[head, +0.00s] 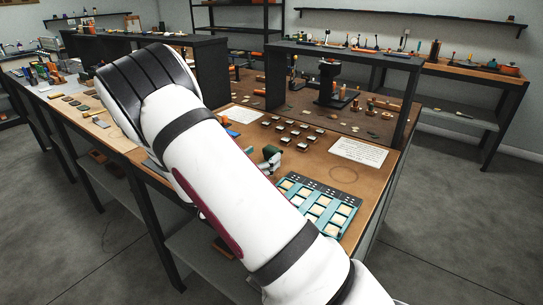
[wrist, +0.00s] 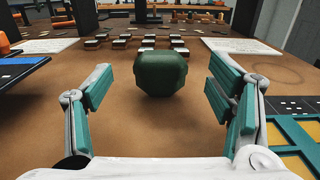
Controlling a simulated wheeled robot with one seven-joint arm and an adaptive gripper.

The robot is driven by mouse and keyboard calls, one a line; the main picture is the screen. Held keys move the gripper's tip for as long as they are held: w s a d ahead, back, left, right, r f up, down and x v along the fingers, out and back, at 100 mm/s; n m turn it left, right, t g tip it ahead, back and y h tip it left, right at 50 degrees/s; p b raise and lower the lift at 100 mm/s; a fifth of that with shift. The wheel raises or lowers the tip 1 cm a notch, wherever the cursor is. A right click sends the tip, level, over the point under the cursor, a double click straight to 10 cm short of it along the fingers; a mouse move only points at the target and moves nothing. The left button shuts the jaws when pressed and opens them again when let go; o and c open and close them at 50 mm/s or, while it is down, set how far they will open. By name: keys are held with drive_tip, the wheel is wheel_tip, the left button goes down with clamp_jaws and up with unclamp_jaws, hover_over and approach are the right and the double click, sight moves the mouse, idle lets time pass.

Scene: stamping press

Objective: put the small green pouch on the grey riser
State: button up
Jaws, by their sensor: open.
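The small green pouch (wrist: 160,73) is a dark green rounded lump on the brown table, in the middle of the wrist view. It also shows in the head view (head: 271,152), just past my arm. My gripper (wrist: 162,103) is open, its teal-padded fingers spread to the left and right of the pouch. The pouch lies slightly ahead, with gaps on both sides. I cannot surely pick out the grey riser; a flat grey piece (head: 151,164) partly hidden by my arm in the head view may be it.
Several small blocks (wrist: 138,42) stand in rows beyond the pouch. A teal tray with pale squares (head: 318,208) is to the right. A printed sheet (head: 359,151) lies behind it. A dark blue-edged slab (wrist: 22,70) is at left. A black frame (head: 345,55) rises behind.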

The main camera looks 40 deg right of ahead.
sight(267, 152)
drive_tip(key=x, duration=0.5)
drive_tip(key=shift+d, duration=0.2)
drive_tip(key=shift+c, duration=0.6)
drive_tip(key=c, duration=1.2)
drive_tip(key=shift+r, duration=0.15)
